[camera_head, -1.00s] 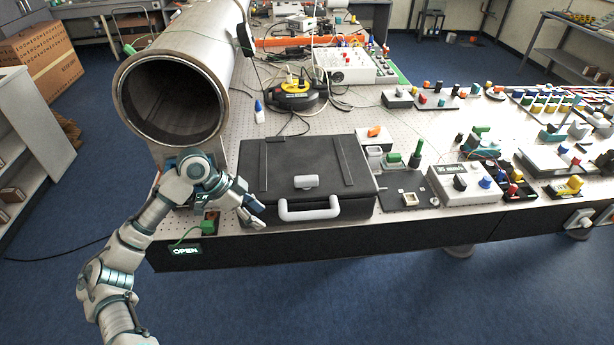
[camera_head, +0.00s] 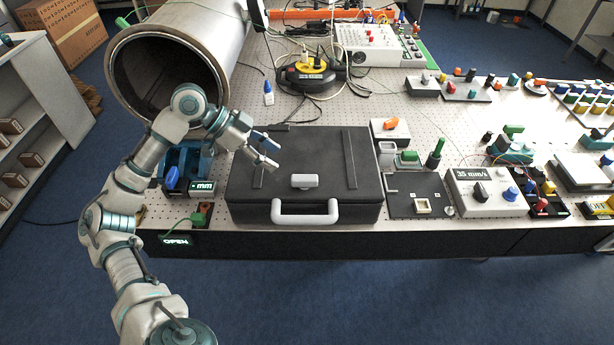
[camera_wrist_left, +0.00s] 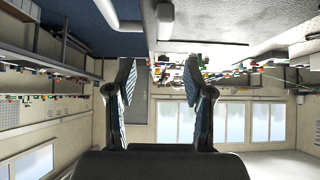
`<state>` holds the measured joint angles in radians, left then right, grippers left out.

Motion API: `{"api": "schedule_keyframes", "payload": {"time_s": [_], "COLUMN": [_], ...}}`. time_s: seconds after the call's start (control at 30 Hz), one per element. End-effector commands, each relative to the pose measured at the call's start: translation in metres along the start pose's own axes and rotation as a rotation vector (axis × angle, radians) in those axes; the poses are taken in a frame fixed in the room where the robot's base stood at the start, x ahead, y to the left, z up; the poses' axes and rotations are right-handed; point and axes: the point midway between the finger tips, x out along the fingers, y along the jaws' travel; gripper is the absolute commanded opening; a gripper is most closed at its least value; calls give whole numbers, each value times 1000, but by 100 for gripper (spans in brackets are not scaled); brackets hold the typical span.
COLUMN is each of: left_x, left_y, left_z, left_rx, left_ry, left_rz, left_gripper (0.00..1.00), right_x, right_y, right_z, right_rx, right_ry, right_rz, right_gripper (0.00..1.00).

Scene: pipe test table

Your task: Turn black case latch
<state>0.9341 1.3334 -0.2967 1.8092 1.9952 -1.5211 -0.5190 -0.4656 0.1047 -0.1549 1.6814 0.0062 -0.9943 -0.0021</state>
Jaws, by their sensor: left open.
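The black case (camera_head: 311,150) lies closed on the pipe test table. Its small light-grey latch (camera_head: 304,181) sits on the top near the front edge, with the white handle (camera_head: 305,212) below it at the front. My left gripper (camera_head: 271,154) is open and empty, over the left part of the case, up and left of the latch and apart from it. In the left wrist view, the two fingers of the left gripper (camera_wrist_left: 160,82) stand wide apart with nothing between them. My right gripper is not in view.
A large metal pipe (camera_head: 205,40) stands behind my left arm. A blue clamp-like device (camera_head: 180,175) is left of the case. A plate with a green-topped block (camera_head: 409,157) and a white control box (camera_head: 487,195) are to the right. A yellow-black cable reel (camera_head: 306,74) is behind.

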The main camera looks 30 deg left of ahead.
Motion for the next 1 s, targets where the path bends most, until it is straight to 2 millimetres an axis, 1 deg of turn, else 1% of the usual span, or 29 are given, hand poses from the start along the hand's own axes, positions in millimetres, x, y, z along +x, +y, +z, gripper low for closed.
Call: {"api": "schedule_keyframes", "payload": {"time_s": [0.03,0.2,0.4,0.5,0.6,0.7,0.97,1.0], "left_x": [15,55,96,110,119,124,123,123], "left_y": [-1,-2,-1,-1,-1,0,-2,-2], "left_z": [3,4,4,3,1,0,3,3], "left_rx": [-1,-2,-1,-2,-1,-1,-2,-2], "left_ry": [-2,1,2,0,0,-1,1,2], "left_rz": [5,6,4,3,1,0,1,1], "left_gripper": [52,52,52,52,52,52,52,42], "right_x": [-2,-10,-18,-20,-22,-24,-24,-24], "right_y": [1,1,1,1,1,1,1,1], "right_z": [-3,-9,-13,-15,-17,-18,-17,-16], "right_rx": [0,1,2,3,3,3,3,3], "right_ry": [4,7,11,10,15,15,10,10], "right_rz": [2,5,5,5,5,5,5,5], "right_gripper": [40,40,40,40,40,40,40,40]}}
